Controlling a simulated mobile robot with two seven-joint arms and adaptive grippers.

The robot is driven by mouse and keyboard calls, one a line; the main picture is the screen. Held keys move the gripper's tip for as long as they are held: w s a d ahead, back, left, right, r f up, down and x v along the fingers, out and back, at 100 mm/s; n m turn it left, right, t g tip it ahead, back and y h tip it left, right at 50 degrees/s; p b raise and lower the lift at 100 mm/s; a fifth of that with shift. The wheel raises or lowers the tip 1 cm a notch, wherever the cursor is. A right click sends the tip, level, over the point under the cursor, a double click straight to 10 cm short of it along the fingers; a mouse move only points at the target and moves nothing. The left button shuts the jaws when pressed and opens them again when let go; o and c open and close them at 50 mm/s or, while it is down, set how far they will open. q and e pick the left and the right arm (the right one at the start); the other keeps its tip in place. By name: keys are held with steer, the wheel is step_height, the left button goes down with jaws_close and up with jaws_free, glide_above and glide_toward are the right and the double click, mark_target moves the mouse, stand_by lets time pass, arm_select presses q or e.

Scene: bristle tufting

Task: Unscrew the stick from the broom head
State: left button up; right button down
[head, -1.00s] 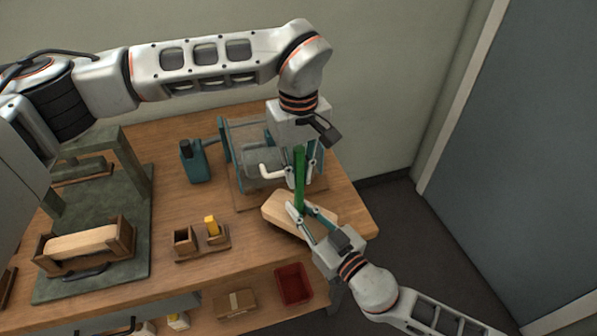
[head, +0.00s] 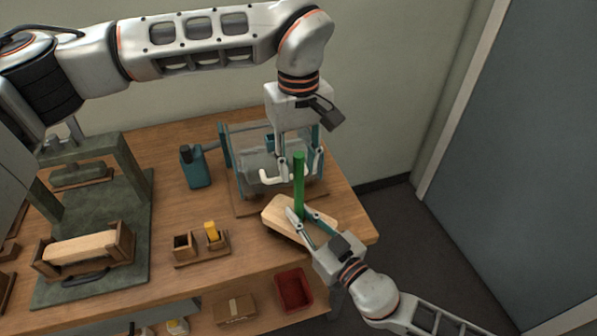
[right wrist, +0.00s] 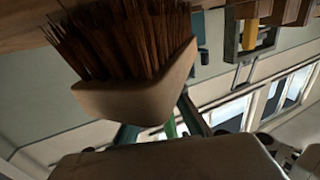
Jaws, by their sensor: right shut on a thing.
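The green stick (head: 299,180) stands upright from the wooden broom head (head: 275,217) at the table's front right corner. In the right wrist view the broom head (right wrist: 135,98) appears upside down, its brown bristles (right wrist: 120,38) upward in the picture. My right gripper (head: 299,217) is shut on the stick's lower end, just above the block; the block hides its fingertips in the wrist view. A bit of green stick (right wrist: 171,129) shows between the fingers there. My left gripper (head: 300,176) points down around the stick's upper end, fingers open and apart from it.
A teal-framed fixture (head: 228,160) with a white handle stands behind the stick. A red bin (head: 294,290) sits below.

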steer(key=c, duration=1.9)
jaws_free()
